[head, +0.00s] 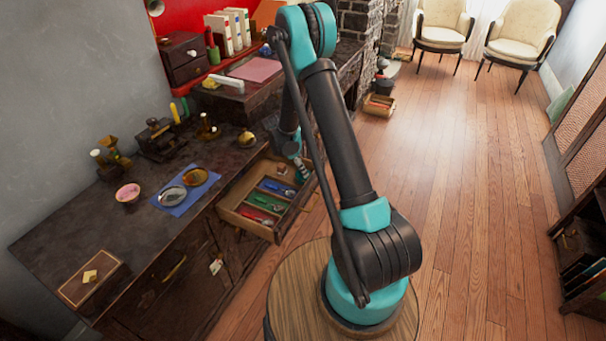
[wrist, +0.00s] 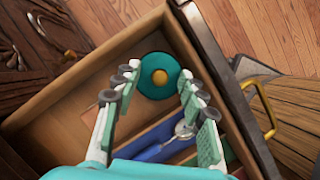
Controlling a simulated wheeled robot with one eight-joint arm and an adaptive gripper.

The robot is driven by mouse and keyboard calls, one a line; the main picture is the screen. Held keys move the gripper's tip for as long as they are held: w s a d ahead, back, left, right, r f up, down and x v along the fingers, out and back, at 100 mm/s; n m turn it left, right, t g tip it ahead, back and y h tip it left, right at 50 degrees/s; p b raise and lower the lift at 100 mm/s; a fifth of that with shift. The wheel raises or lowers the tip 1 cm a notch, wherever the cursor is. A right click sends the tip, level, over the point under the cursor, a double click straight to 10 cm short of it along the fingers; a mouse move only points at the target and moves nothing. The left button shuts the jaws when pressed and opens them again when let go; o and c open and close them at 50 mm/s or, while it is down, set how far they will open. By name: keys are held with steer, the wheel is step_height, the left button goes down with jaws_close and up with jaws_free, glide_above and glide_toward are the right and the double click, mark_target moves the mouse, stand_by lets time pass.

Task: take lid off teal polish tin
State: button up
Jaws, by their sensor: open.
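The teal polish tin (wrist: 157,88) shows in the wrist view as a round teal top with a small brass-coloured knob (wrist: 160,76) at its middle. It sits in a corner of an open wooden drawer (wrist: 75,125). My gripper (wrist: 158,78) is open, with one finger on each side of the tin in the picture. Nothing is held. I cannot tell how far the fingertips are above the tin. In the head view, my arm reaches down to the far end of the drawer (head: 233,212), and I cannot make out the tin there.
The drawer has dividers and coloured compartments; a blue compartment (wrist: 150,148) holds a metal utensil (wrist: 184,129). Drawer walls rise close around my gripper. Open floor (head: 470,150) lies right.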

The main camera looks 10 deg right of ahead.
jaws_close()
steer(key=shift+r, duration=0.1)
stand_by(0.3)
